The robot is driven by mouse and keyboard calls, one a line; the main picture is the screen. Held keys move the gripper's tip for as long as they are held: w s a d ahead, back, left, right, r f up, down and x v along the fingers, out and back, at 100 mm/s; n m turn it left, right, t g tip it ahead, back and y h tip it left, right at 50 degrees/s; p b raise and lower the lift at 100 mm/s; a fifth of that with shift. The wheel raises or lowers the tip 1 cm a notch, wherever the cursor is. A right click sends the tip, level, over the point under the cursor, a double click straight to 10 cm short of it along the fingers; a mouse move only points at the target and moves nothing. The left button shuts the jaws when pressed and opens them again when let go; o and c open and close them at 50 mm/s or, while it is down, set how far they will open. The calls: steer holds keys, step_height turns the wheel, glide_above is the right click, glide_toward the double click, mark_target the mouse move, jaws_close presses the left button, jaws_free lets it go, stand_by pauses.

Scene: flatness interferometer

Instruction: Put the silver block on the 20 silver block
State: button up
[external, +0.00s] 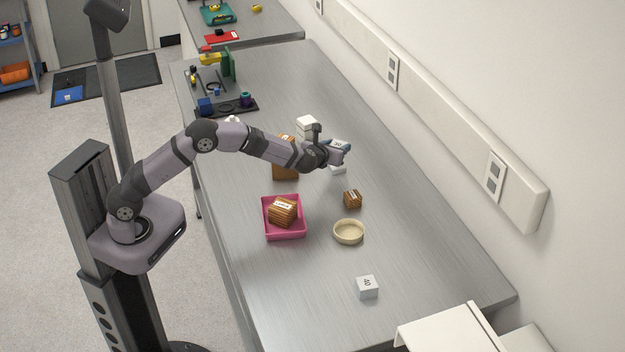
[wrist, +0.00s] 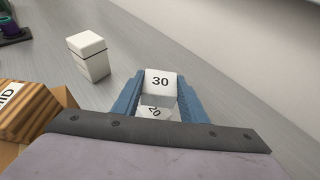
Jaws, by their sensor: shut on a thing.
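A silver-white block marked 30 (wrist: 160,82) is between the blue fingers of my gripper (wrist: 158,95), which is shut on it. The block also shows in the external view (external: 340,145), partly covered by the fingers. The silver block marked 20 (wrist: 153,112) is seen past the held block in the wrist view, partly hidden. In the external view, the 20 block (external: 338,169) shows as a pale block on the table just under my gripper. I cannot tell whether the two blocks touch. Another silver block, marked 40 (external: 367,288), stands alone near the front of the table.
A white box (wrist: 90,62) stands near the gripper, and a brown wooden box (wrist: 28,108) is close on the left. A pink tray (external: 285,236) with wooden pieces, a small wooden block (external: 352,199) and a cream dish (external: 348,233) are nearer the front.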

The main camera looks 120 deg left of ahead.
steer(key=shift+f+p, duration=0.3)
steer(key=shift+f, duration=2.05)
steer(key=shift+f, duration=0.1)
steer(key=shift+f, duration=0.1)
steer(key=o, duration=1.2)
steer(key=shift+d+r, duration=0.1)
steer(key=shift+r, duration=0.15)
steer(key=b+v, duration=0.2)
steer(key=v, duration=0.9)
steer(key=shift+d+b, duration=0.35)
steer(key=shift+d, duration=0.1)
steer(key=shift+r, duration=0.1)
